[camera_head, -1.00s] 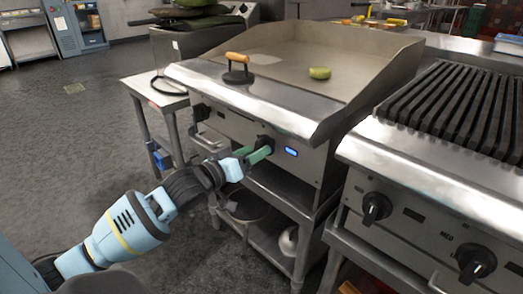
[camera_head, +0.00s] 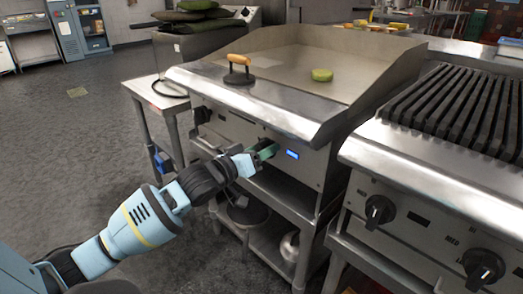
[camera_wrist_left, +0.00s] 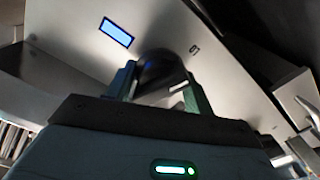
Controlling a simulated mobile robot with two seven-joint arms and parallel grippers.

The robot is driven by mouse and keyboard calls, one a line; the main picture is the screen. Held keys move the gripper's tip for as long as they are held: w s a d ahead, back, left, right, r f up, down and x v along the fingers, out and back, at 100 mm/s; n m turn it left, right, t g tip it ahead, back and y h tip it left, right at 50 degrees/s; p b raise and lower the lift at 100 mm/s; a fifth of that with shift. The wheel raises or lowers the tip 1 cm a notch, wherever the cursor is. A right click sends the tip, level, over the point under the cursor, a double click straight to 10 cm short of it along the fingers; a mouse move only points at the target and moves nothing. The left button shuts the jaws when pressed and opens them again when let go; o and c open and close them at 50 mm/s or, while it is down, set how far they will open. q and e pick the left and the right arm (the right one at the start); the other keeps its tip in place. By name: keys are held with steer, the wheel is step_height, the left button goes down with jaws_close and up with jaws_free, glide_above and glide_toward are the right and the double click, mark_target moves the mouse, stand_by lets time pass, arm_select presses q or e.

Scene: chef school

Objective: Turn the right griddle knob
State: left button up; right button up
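The right griddle knob (camera_wrist_left: 160,68) is black and round on the griddle's front panel, left of a lit blue display (camera_head: 292,154). In the head view it is mostly hidden by my left gripper (camera_head: 265,151). In the left wrist view, the green fingers of my left gripper (camera_wrist_left: 162,88) sit on both sides of the knob and appear to touch it. A short pale mark shows on the knob near the right finger. The left griddle knob (camera_head: 202,115) is dark and farther left on the panel. My right gripper is not in view.
The griddle (camera_head: 280,60) carries a wooden-handled press (camera_head: 239,70) and a round green item (camera_head: 322,75). A chargrill (camera_head: 465,110) with its own knobs stands close on the right. A shelf with pots (camera_head: 248,212) lies below. Floor to the left is clear.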

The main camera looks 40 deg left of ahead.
arm_select(q)
steer(key=shift+r+p, duration=0.1)
steer(key=shift+p, duration=0.2)
steer(key=shift+r+m+p, duration=0.1)
steer(key=shift+m+p, duration=0.5)
steer(key=m+p, duration=0.6)
steer(key=shift+d, duration=0.15)
steer(key=shift+m+p, duration=0.7)
steer(key=shift+m, duration=0.4)
steer(key=shift+m+p, duration=0.5)
steer(key=shift+m, duration=0.5)
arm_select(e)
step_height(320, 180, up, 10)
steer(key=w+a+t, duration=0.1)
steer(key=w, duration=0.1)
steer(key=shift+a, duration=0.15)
arm_select(q)
steer(key=shift+f+m, duration=0.2)
steer(key=shift+m, duration=0.1)
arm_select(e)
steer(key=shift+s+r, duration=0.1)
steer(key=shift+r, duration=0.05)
arm_select(q)
steer(key=o, duration=0.7)
